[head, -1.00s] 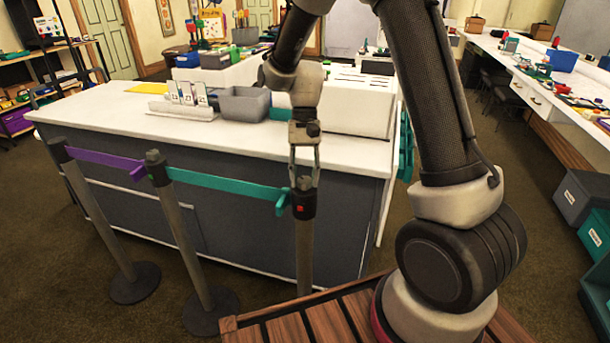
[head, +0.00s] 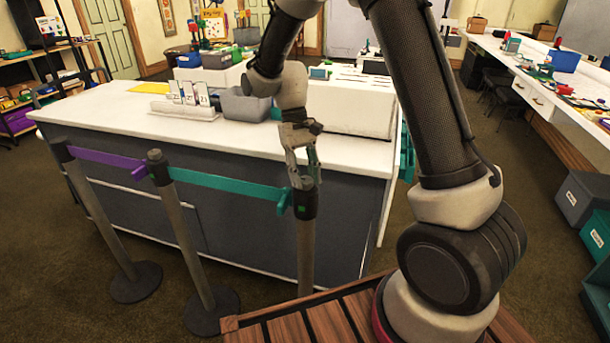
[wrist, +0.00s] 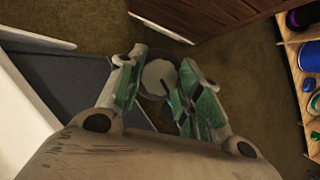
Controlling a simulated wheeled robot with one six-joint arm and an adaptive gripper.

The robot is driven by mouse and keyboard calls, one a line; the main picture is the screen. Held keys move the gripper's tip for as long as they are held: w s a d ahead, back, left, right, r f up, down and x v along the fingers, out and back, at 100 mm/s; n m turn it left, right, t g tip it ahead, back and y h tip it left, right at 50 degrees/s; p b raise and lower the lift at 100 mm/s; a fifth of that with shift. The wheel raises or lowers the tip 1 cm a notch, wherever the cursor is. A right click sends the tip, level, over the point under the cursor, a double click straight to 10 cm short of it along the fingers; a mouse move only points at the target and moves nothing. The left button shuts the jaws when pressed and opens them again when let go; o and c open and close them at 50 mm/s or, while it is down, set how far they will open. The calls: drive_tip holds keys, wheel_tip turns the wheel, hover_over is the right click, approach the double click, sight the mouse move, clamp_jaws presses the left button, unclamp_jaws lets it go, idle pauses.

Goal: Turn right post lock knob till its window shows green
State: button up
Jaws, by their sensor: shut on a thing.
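The right post (head: 305,245) stands upright in front of the counter, with a black head. The small window (head: 302,210) on its head shows green. My gripper (head: 304,178) reaches down from above onto the top of this post and is shut on its lock knob. The knob is mostly hidden by the fingers in the head view. In the wrist view my gripper (wrist: 160,98) has its green-padded fingers on either side of a pale round top (wrist: 158,75). A teal belt (head: 230,186) meets the post's head from the left.
Two more posts, the middle one (head: 180,225) and the left one (head: 95,210), stand to the left, joined by a purple belt (head: 105,158). The white-topped counter (head: 220,135) is close behind. A slatted wooden surface (head: 300,322) lies in front.

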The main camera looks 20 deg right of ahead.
drive_tip(key=o, duration=1)
drive_tip(key=shift+w+r, duration=0.1)
drive_tip(key=v, duration=1.1)
drive_tip(key=shift+r, duration=0.4)
drive_tip(key=shift+w, duration=0.1)
drive_tip(key=s+d+r+t, duration=0.3)
drive_tip(key=s+d, duration=0.2)
drive_tip(key=s, duration=0.3)
drive_tip(key=s+d+r+m+t, duration=0.1)
drive_tip(key=s+d+r+t, duration=0.1)
drive_tip(key=s+d, duration=0.3)
drive_tip(key=s+d+r+t, duration=0.3)
drive_tip(key=s+d+t, duration=0.1)
drive_tip(key=s, duration=0.7)
drive_tip(key=shift+s+d+r+m+y, duration=0.15)
drive_tip(key=shift+d+r+m+y, duration=0.15)
drive_tip(key=shift+d, duration=0.45)
